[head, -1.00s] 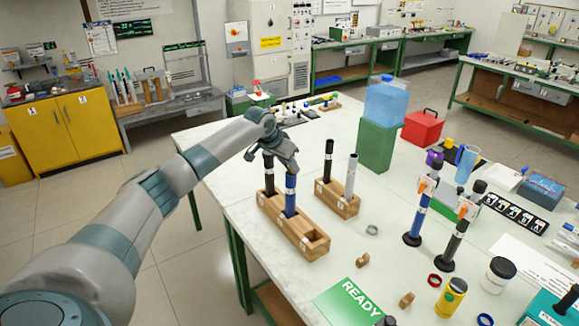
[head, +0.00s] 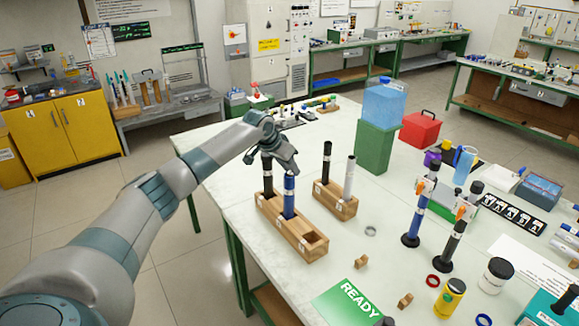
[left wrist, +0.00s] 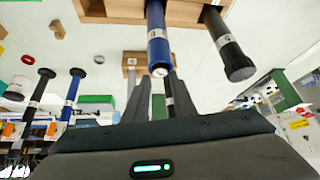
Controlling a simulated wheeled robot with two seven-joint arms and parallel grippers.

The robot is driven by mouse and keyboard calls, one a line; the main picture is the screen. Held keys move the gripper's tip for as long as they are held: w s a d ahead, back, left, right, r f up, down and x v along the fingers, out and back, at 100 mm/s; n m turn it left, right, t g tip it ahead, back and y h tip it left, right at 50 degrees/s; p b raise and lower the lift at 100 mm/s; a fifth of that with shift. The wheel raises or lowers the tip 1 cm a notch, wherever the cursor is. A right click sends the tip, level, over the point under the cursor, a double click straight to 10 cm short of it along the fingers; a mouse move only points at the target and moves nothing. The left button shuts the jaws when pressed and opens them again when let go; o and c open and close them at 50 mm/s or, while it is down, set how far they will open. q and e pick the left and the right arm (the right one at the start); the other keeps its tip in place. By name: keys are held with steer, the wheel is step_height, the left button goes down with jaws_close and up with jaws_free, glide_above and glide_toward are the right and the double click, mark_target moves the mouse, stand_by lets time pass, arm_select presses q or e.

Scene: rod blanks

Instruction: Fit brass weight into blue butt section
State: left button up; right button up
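The blue butt section (head: 290,197) stands upright in the middle of the long wooden rack (head: 306,240). My left gripper (head: 288,166) is just above its top end. In the left wrist view, where the scene appears upside down, the blue section (left wrist: 157,35) ends in a pale round face near my left gripper (left wrist: 160,88). The gripper's two dark fingers are apart, with nothing seen held between them. I cannot make out a brass weight for certain; the pale end face is too small to tell what it is. My right gripper is not in view.
A black rod (head: 267,176) stands beside the blue one in the same rack. A smaller rack (head: 343,206) holds a black and a grey rod. Two banded rods (head: 417,215) (head: 458,240) stand upright on the right. A green READY card (head: 347,303) lies in front.

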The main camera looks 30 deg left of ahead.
mark_target(288, 178)
arm_select(q)
steer(key=f, duration=0.1)
steer(key=s+f, duration=0.1)
steer(key=f, duration=0.1)
steer(key=shift+s+d+f+g, duration=0.1)
steer(key=shift+s+f+g, duration=0.2)
steer(key=shift+g, duration=0.1)
steer(key=shift+w+r, duration=0.2)
steer(key=shift+r, duration=0.25)
steer(key=shift+s+a+r+b, duration=0.2)
steer(key=shift+a+r+b, duration=0.05)
steer(key=shift+r+b, duration=0.25)
steer(key=b+v, duration=0.2)
steer(key=v, duration=0.8)
steer(key=shift+w+a+r, duration=0.25)
steer(key=shift+r, duration=0.15)
steer(key=shift+r, duration=0.1)
